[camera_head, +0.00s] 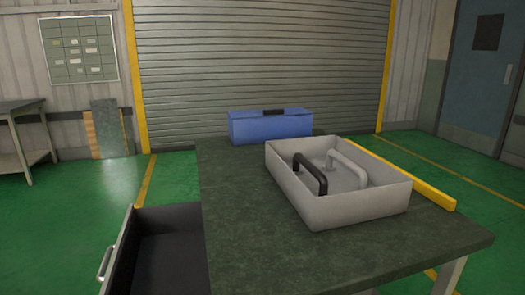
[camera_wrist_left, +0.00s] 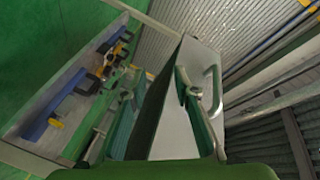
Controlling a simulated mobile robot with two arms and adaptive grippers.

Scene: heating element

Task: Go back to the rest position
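Neither gripper shows in the head view. In the left wrist view my left gripper (camera_wrist_left: 156,86) has its two fingers apart, with no object seen held between them. In the head view the grey tray (camera_head: 352,209) stands on the dark table (camera_head: 255,240). A black handle (camera_head: 311,174) and a white handle (camera_head: 349,168) stand up inside it. My right gripper is in neither view.
A blue toolbox (camera_head: 270,127) stands at the table's far edge. A yellow bar (camera_head: 412,178) lies along the right edge. A dark drawer (camera_head: 160,245) is open at the left. The left wrist view shows a container of tools (camera_wrist_left: 35,122).

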